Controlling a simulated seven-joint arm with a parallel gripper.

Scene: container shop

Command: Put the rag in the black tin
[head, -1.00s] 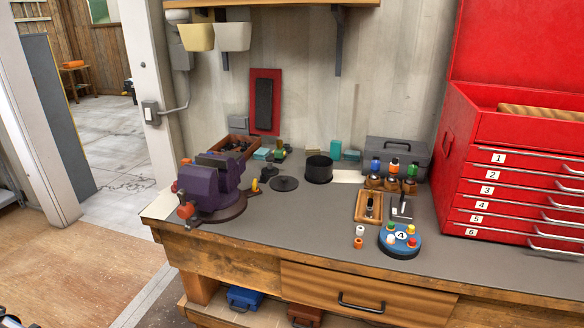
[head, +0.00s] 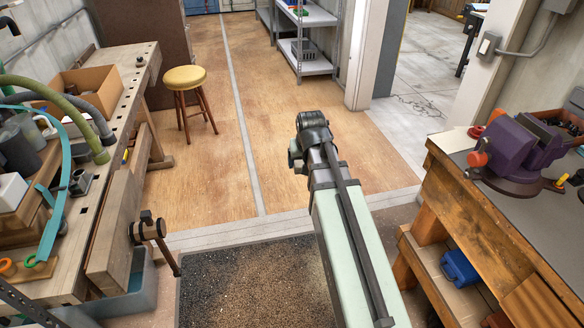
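I cannot make out a rag in the head view. The black tin is outside the picture now. My arm, pale green with a dark joint at its far end, reaches up the middle of the view over the floor. No gripper fingers show, and nothing held can be seen.
A cluttered wooden workbench (head: 113,70) with hoses, a cardboard box (head: 90,84) and a teal strip (head: 55,225) stands left. A yellow stool (head: 184,78) stands beyond it. A bench with a purple vise (head: 517,150) is right. The wooden floor (head: 200,180) between is mostly clear.

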